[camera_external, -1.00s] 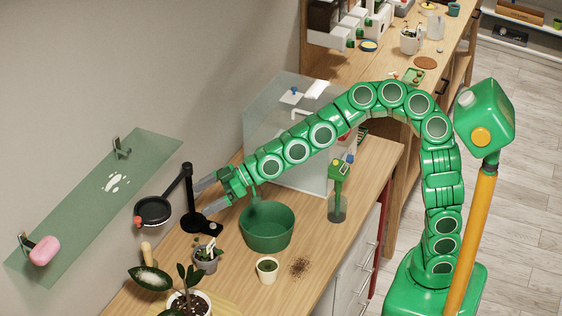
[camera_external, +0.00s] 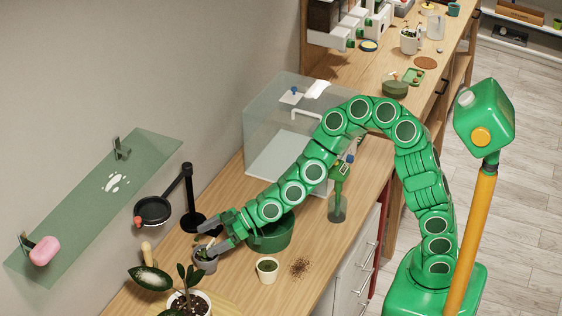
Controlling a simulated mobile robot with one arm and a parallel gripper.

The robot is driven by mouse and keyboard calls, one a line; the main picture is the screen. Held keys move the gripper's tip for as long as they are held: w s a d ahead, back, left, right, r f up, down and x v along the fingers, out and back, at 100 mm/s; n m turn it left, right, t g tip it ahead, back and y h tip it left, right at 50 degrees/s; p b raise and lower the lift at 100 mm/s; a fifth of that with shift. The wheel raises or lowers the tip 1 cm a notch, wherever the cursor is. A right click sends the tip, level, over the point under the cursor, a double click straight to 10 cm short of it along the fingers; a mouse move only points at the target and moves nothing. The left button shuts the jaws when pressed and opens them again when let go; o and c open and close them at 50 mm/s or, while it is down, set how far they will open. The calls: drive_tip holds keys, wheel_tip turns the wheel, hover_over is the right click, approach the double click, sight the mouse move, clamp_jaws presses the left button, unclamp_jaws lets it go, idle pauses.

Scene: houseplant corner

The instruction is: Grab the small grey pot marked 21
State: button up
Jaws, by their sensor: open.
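A small grey pot (camera_external: 206,265) with a little plant stands on the wooden counter, left of the green bowl. A number on it cannot be read at this size. My gripper (camera_external: 203,246) is open at the pot's upper part, reaching in from the upper right with its grey fingers. The fingers partly hide the plant and the rim. Whether they touch the pot, I cannot tell.
The green bowl (camera_external: 271,238) stands right of the pot, partly under my arm. A cream pot (camera_external: 267,273) stands to the right, beside spilled soil (camera_external: 300,267). A white pot with a leafy plant (camera_external: 188,304) is in front. A black stand (camera_external: 190,205) is behind.

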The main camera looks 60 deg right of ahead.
sight(204, 257)
drive_tip(key=shift+f, duration=1.2)
drive_tip(key=shift+w+a+f, duration=0.15)
drive_tip(key=shift+a+f, duration=0.05)
drive_tip(key=shift+f, duration=0.45)
drive_tip(key=shift+w+a+f, duration=0.15)
drive_tip(key=shift+a+f, duration=0.05)
drive_tip(key=shift+f, duration=0.45)
drive_tip(key=shift+x, duration=1)
drive_tip(key=c, duration=1)
drive_tip(key=shift+o, duration=0.2)
